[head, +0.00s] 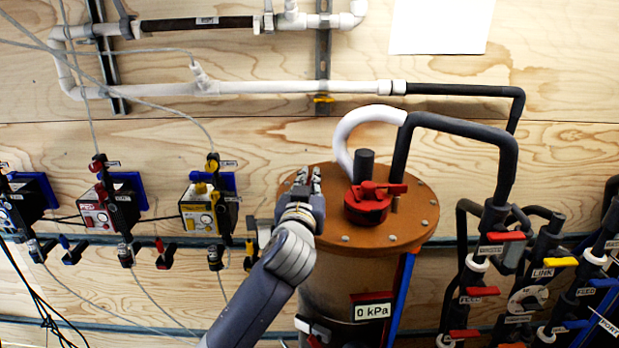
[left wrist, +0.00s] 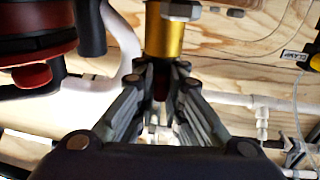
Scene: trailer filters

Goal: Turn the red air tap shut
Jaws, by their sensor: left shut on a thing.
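In the left wrist view, a brass-coloured cylinder (left wrist: 164,32) stands just beyond the fingers of my left gripper (left wrist: 160,98). A dark red piece (left wrist: 160,82), apparently the red air tap's handle, sits between the fingers, which are closed on it. The fingers hide most of it. In the head view, my left gripper (head: 308,180) is at the left edge of the orange tank lid (head: 405,232); the tap is hidden there behind the gripper. My right gripper is in neither view.
A red fitting with a handle (head: 368,203) sits on the lid, right of my left gripper. A dark hose (head: 470,127) and white pipe (head: 350,124) rise beside it. Small gauge boxes (head: 200,210) hang on the left; valves with coloured handles (head: 500,237) stand on the right.

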